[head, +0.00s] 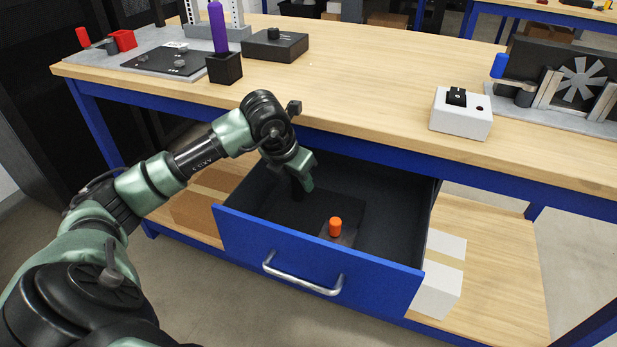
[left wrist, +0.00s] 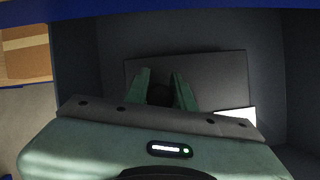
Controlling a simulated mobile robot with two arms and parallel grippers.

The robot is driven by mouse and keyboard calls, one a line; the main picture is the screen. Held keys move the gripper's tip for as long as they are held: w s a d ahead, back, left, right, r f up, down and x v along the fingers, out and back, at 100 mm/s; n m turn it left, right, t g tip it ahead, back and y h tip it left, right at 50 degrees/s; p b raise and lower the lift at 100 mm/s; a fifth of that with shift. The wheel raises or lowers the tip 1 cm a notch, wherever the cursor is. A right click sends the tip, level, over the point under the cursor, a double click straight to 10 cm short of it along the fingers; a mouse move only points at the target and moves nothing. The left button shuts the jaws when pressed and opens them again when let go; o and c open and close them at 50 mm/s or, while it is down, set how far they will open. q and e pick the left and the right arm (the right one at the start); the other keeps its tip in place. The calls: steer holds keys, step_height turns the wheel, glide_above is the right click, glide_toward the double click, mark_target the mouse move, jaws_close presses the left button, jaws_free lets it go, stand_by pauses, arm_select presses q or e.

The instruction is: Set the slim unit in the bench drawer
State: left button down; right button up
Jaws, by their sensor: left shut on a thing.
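The bench drawer (head: 318,259) is pulled open below the bench top, with a blue front, a silver handle and a dark inside. The slim unit (head: 347,207), a flat dark slab, is inside the drawer walls; it also shows in the left wrist view (left wrist: 215,72). My left gripper (head: 303,184) reaches down into the drawer. Whether the slab touches the drawer floor cannot be told. My right gripper is not in view.
An orange cylinder (head: 335,227) stands at the slab's front end. The bench top (head: 370,85) holds a black box with a knob (head: 274,45), a purple-handled tool in a black block (head: 223,66) and a white switch box (head: 461,113). White boxes (head: 437,289) lie on the lower shelf.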

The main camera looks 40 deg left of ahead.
arm_select(q)
steer(key=w, duration=0.2)
steer(key=shift+w+d+r, duration=0.1)
steer(key=shift+w+r, duration=0.05)
steer(key=shift+w, duration=0.2)
steer(key=shift+w+f, duration=0.2)
steer(key=shift+w, duration=0.1)
steer(key=shift+f, duration=0.35)
steer(key=shift+s+f, duration=0.1)
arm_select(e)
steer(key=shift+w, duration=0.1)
arm_select(q)
steer(key=c, duration=1.2)
jaws_free()
steer(key=shift+s+f, duration=0.1)
steer(key=shift+f, duration=0.05)
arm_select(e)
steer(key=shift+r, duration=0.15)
